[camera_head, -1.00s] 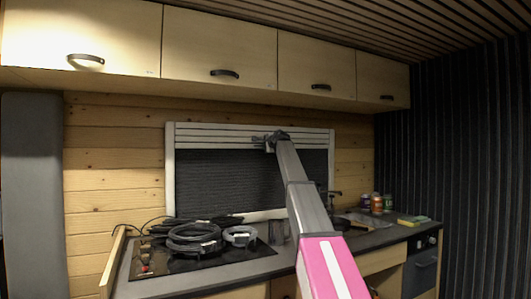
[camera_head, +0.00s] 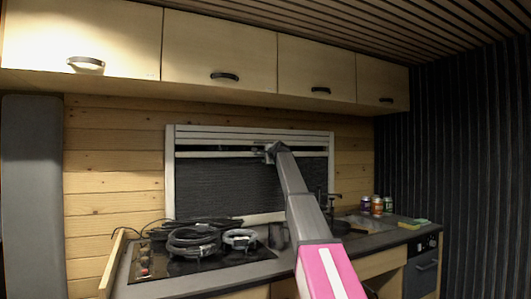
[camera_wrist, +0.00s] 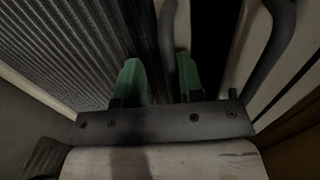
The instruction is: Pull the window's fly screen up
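The window (camera_head: 169,180) has a white frame in the back wall. A dark pleated screen (camera_head: 225,188) fills most of it, with a pale rail (camera_head: 215,154) along its top edge. A narrow dark gap shows between this rail and the pale slats (camera_head: 225,134) above. My gripper (camera_head: 270,152) is at this rail, right of the window's middle. The pleats lie left of the fingers, the dark gap to the right. The contact is poorly lit.
Below the window, the counter (camera_head: 215,278) carries coiled hoses (camera_head: 193,240) on a black hob at left. Small jars (camera_head: 377,205) and a sponge (camera_head: 413,224) are at right. Overhead cupboards (camera_head: 220,45) overhang the window. My arm crosses the sink area.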

